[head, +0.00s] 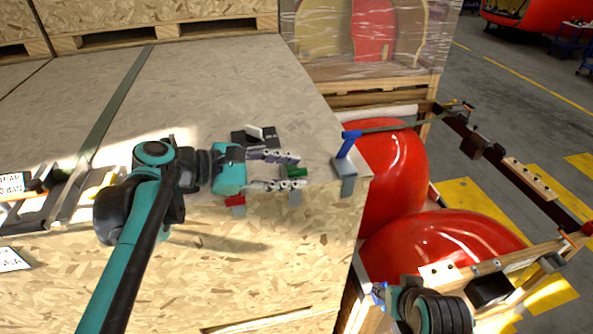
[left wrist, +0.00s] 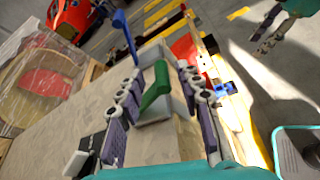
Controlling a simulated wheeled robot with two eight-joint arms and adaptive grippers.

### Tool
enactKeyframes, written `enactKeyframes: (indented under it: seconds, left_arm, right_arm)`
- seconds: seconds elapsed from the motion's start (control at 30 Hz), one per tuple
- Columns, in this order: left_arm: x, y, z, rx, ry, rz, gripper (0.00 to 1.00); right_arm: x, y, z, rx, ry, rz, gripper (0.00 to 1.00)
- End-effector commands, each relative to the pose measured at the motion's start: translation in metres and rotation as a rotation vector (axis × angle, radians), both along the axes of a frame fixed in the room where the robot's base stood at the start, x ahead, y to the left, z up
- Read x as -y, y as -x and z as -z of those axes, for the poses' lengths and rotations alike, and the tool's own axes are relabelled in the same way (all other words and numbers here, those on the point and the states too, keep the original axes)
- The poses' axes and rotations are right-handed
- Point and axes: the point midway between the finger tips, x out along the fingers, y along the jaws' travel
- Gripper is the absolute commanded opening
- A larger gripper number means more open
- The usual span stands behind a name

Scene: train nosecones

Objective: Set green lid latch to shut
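The green lid latch (head: 297,172) is at the front edge of the wooden crate lid, on a grey bracket. Its green handle also shows in the left wrist view (left wrist: 156,90), standing out at a slant from the bracket. My left gripper (head: 289,170) is open, with one finger on each side of the green handle. In the left wrist view, gaps show between the handle and both fingers. My right gripper (left wrist: 264,38) shows small at the top right of the left wrist view, its fingers apart and empty.
A blue latch (head: 347,145) stands raised at the lid's corner. A red latch (head: 235,201) is to the left on the front edge. A black block with a white handle (head: 254,131) lies behind the gripper. Red nosecones (head: 440,245) stand to the right.

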Motion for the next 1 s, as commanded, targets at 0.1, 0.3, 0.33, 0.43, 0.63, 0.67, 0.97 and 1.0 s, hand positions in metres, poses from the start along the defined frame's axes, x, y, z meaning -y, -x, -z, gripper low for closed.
enactKeyframes:
  seconds: [0.1,0.3,0.33,0.43,0.63,0.67,0.97,1.0]
  left_arm:
    - [-0.024,0.010,-0.009,0.000,0.001,-0.007,0.36]
    - [-0.059,0.029,-0.025,0.000,0.000,-0.005,0.36]
    - [-0.063,0.031,-0.026,0.000,0.000,-0.006,0.36]
    - [-0.075,0.037,-0.031,-0.001,0.000,-0.004,0.36]
    - [-0.084,0.043,-0.035,0.000,0.000,0.000,0.36]
    - [-0.084,0.043,-0.035,0.000,0.000,0.001,0.36]
    - [-0.083,0.040,-0.037,-0.005,-0.022,0.013,0.07]
    - [-0.081,0.036,-0.040,-0.011,-0.052,0.028,0.00]
  right_arm:
    - [0.000,0.000,0.000,0.000,0.000,0.000,0.40]
    - [0.000,0.000,0.000,0.000,0.000,0.000,0.40]
    - [0.000,0.000,0.000,0.000,0.000,0.000,0.40]
    - [0.000,0.000,0.000,0.000,0.000,0.000,0.40]
    - [0.000,0.000,0.000,0.000,0.000,0.000,0.40]
    - [0.000,0.000,0.000,0.000,0.000,0.000,0.40]
    - [0.000,0.000,-0.001,0.000,0.000,0.000,0.40]
    - [0.000,0.000,-0.002,0.000,0.000,0.000,0.40]
